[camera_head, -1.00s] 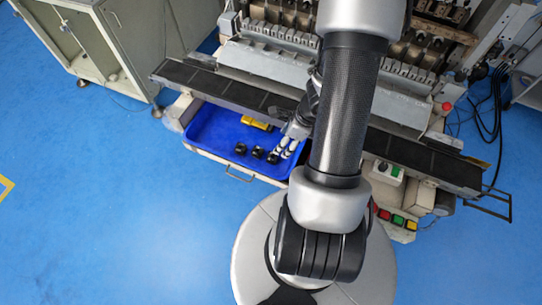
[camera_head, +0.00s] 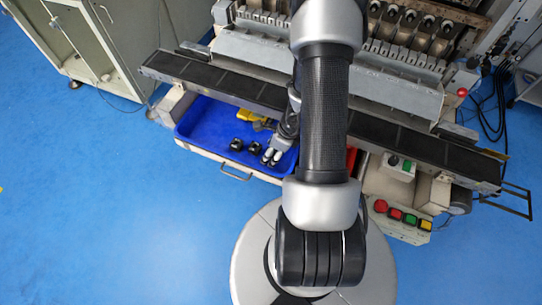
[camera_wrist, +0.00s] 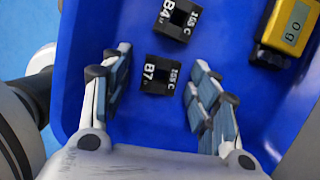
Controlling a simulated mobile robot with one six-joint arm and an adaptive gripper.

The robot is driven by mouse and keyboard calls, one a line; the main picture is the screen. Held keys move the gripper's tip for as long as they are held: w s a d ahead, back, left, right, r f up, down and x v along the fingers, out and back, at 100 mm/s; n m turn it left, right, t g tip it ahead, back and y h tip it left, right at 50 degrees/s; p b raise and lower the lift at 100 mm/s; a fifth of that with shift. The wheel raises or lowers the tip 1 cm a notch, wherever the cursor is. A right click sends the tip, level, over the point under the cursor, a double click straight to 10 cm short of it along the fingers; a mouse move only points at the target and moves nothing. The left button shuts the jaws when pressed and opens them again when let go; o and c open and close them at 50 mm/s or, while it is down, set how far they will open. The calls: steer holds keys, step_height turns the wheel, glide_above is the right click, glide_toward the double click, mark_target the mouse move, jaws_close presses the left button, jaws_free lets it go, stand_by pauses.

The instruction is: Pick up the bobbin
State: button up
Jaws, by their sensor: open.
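Small black bobbins lie in a blue tray. In the wrist view, the bobbin marked B7 (camera_wrist: 160,75) is between my gripper's (camera_wrist: 160,60) two spread fingers, with a gap on both sides. A second bobbin marked B4 (camera_wrist: 178,19) lies just beyond the fingertips. In the head view, two bobbins (camera_head: 236,145) (camera_head: 254,148) show to the left of my gripper (camera_head: 272,157), which is low over the tray. My gripper is open and holds nothing. I cannot tell its exact height above the bobbins.
The blue tray (camera_head: 205,123) has raised walls close to my gripper. A yellow device with a display (camera_wrist: 288,27) lies in it, at the upper right of the wrist view. The dark rail (camera_head: 216,83) of the winding machine runs above the tray. My arm hides the tray's right part.

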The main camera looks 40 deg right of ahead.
steer(key=shift+c, duration=0.2)
steer(key=c, duration=0.8)
steer(key=shift+o, duration=0.2)
step_height(320, 180, up, 20)
steer(key=p, duration=1.3)
